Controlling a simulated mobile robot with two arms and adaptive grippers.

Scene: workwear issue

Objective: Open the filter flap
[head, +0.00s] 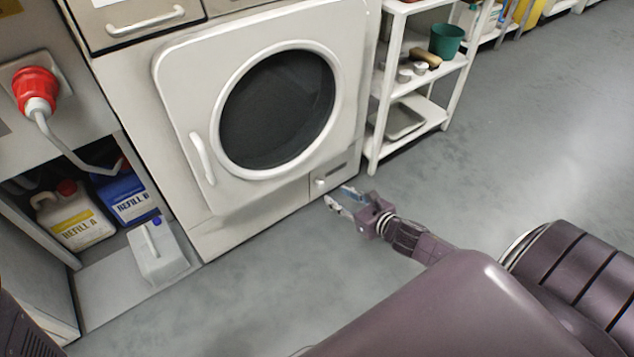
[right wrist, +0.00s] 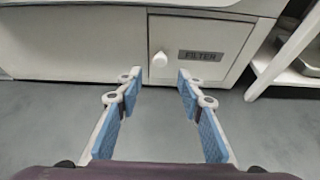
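The filter flap (right wrist: 210,48) is a pale panel low on the machine's front, with a dark label reading FILTER and a round white knob (right wrist: 159,60) at its left. It looks shut. In the head view the flap (head: 334,178) is at the machine's lower right corner. My right gripper (head: 340,197) is open and empty just in front of the flap. In the right wrist view its blue-padded fingers (right wrist: 156,80) are spread apart, with the knob beyond them, between the tips and not touched. My left gripper is not in view.
The machine's round door (head: 277,108) is shut above the flap. A white shelf rack (head: 375,150) stands close to the flap's right. Refill containers (head: 75,215) sit in an open compartment at left. The grey floor (head: 520,150) at right is clear.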

